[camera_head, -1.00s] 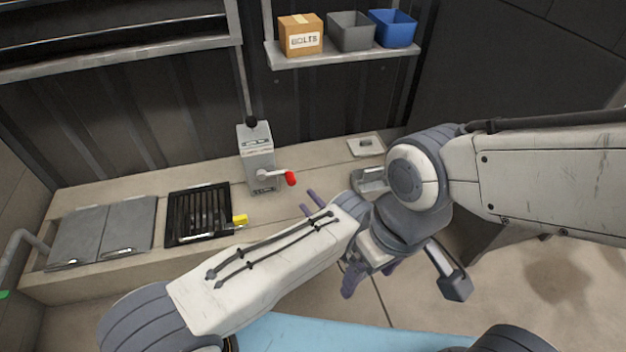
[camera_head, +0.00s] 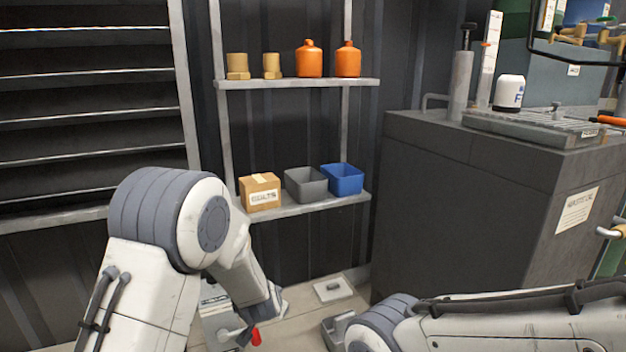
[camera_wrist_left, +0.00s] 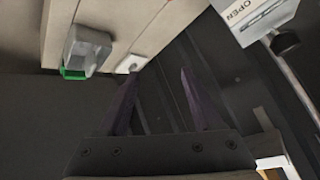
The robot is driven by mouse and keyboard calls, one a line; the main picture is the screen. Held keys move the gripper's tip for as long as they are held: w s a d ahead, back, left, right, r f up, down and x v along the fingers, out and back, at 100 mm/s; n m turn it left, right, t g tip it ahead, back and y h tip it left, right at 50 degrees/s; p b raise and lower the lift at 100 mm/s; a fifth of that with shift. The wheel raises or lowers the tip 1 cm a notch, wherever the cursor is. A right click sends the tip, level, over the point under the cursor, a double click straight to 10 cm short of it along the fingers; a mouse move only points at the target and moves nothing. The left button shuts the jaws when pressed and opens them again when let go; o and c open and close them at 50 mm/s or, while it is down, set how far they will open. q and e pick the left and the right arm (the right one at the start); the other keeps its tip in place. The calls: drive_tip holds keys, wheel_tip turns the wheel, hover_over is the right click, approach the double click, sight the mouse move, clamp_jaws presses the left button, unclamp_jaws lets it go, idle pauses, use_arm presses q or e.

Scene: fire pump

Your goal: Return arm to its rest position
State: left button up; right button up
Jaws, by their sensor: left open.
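My left arm (camera_head: 165,235) rises at the left of the head view with its elbow high, and its forearm slopes down to the right. The left gripper is hidden there. In the left wrist view the left gripper (camera_wrist_left: 159,75) has its two purple fingers apart, with nothing between them. My right arm (camera_head: 500,325) lies across the bottom right of the head view, and its gripper is out of frame. A grey lever box (camera_head: 218,322) with a red-tipped handle (camera_head: 255,336) is partly hidden by the left forearm. A box marked OPEN (camera_wrist_left: 250,15) shows in the left wrist view.
A shelf (camera_head: 300,209) holds a bolts box (camera_head: 260,193), a grey bin (camera_head: 306,184) and a blue bin (camera_head: 343,178). A dark cabinet (camera_head: 470,200) stands to the right. A bracket with green (camera_wrist_left: 87,50) and a small plate (camera_wrist_left: 132,63) show in the wrist view.

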use_arm(q)
drive_tip(key=s+a+r+n+g, duration=0.2)
drive_tip(key=s+a, duration=0.1)
drive_tip(key=s, duration=0.5)
drive_tip(key=s+a+r+n+g, duration=0.1)
drive_tip(key=s+a+g, duration=0.1)
drive_tip(key=s, duration=0.5)
drive_tip(key=s+a+r+n+g, duration=0.2)
drive_tip(key=s+a, duration=0.1)
drive_tip(key=s, duration=0.5)
drive_tip(key=s+d+r+m+g+h+p, duration=0.1)
drive_tip(key=s+d+r+m+p, duration=0.3)
drive_tip(key=s+d+r+p, duration=0.4)
drive_tip(key=s+d+r+m+g+p, duration=0.2)
drive_tip(key=s+d+r+m+p, duration=0.25)
drive_tip(key=s+r, duration=0.4)
wheel_tip(320, 180, up, 38)
drive_tip(key=w+n+p, duration=0.1)
drive_tip(key=w+p, duration=0.1)
drive_tip(key=p, duration=3.4)
drive_tip(key=shift+d, duration=0.3)
